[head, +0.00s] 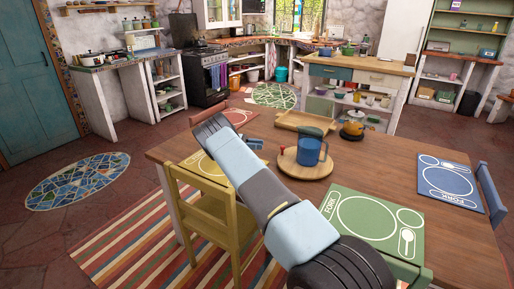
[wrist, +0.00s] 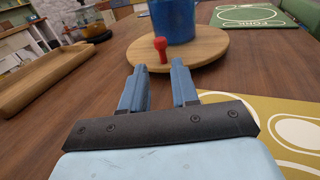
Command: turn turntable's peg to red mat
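The turntable (head: 305,170) is a round wooden disc on the table, with a blue mug (head: 311,150) standing on it. In the wrist view the disc (wrist: 208,45) lies just ahead of my gripper (wrist: 158,68), and the red peg (wrist: 161,48) stands upright at its near edge. My gripper is open, with its two blue fingers apart. The peg appears in the gap just beyond the fingertips; I cannot tell whether either finger touches it. The red mat (head: 240,116) lies at the table's far left corner, partly behind my arm.
A yellow mat (wrist: 285,113) lies right of my gripper. A green mat (head: 390,212) and a blue mat (head: 450,182) lie toward the right. A wooden tray (wrist: 45,78) and a glass pot (head: 354,126) stand beyond the turntable in the head view. Chairs surround the table.

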